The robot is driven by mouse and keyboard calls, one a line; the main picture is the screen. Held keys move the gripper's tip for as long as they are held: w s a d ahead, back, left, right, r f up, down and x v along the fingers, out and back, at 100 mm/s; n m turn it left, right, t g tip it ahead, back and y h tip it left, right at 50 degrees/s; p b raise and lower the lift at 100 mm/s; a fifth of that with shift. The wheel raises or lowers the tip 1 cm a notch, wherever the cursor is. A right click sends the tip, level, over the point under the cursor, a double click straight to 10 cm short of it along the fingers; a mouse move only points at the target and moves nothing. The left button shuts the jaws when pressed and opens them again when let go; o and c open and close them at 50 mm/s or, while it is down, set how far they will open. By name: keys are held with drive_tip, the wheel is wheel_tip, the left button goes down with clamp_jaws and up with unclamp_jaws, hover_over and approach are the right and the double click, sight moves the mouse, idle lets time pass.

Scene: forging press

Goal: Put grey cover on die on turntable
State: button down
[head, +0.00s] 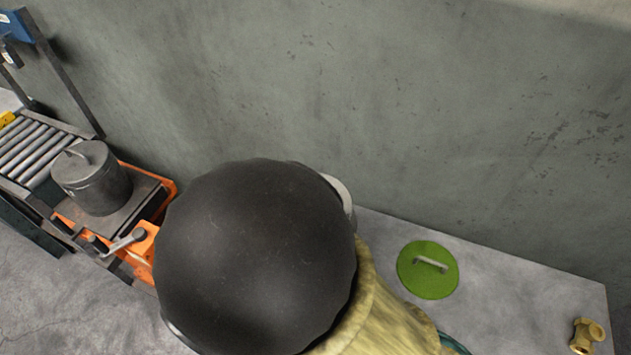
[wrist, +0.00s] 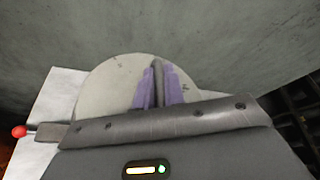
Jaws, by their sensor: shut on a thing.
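My gripper (wrist: 158,92) shows in the wrist view with its purple fingers closed on the upright handle of a round, pale grey cover (wrist: 104,88). The cover's lower part is hidden behind the dark gripper body. In the head view my arm hides the gripper. A pale curved edge shows beside the arm there, and I cannot tell if it is the cover. A dark grey cylinder (head: 96,188) with a handle-like loop on top stands on a dark plate on an orange base (head: 144,244) at the left. I cannot tell which part is the die or turntable.
A green round cover (head: 428,279) with a handle lies on the grey bench (head: 510,300) at the right. A brass fitting (head: 585,335) is at the bench's right end. A roller conveyor (head: 30,150) is at far left. A concrete wall (head: 400,100) stands behind.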

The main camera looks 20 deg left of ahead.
drive_tip(key=shift+w+f, duration=0.15)
drive_tip(key=shift+f, duration=2.1)
drive_tip(key=c, duration=1.5)
unclamp_jaws()
drive_tip(key=b+v, duration=0.2)
drive_tip(key=v, duration=1)
